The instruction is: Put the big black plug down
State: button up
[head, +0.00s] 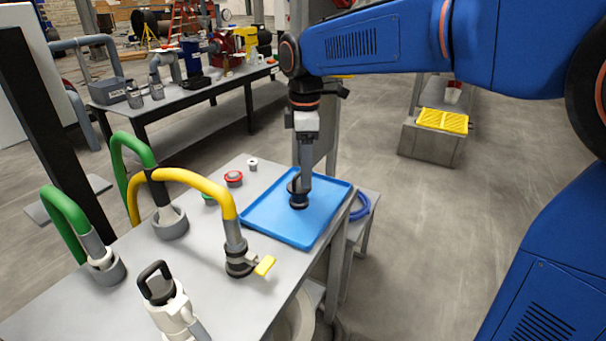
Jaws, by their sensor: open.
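The big black plug (298,201) is a dark round piece in the head view, on or just over the blue tray (267,228). My gripper (302,182) points straight down at it from above. Its fingers are open and reach down to the plug's upper part. They partly hide the plug, and I cannot tell whether they touch it.
The tray sits at the right end of a grey table (105,308). Left of it stand a yellow hose (185,178) with a yellow-handled coupling, green hoses (62,206) and a white fitting with a black handle (172,300). A red button (234,178) is behind.

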notch_tip(320, 180, up, 9)
dwell(0.3)
jog(key=shift+d, duration=0.15)
jog(key=s+d+f+m+t, duration=0.1)
jog(key=s+d+f+m, duration=0.2)
jog(key=s+d+m, duration=0.4)
jog(key=s+d+f+m+t, duration=0.25)
jog(key=s+d, duration=0.25)
jog(key=d, duration=0.4)
jog(key=s+d+f+m+t, duration=0.1)
jog(key=s+d+f+m, duration=0.7)
jog(key=s+f, duration=0.4)
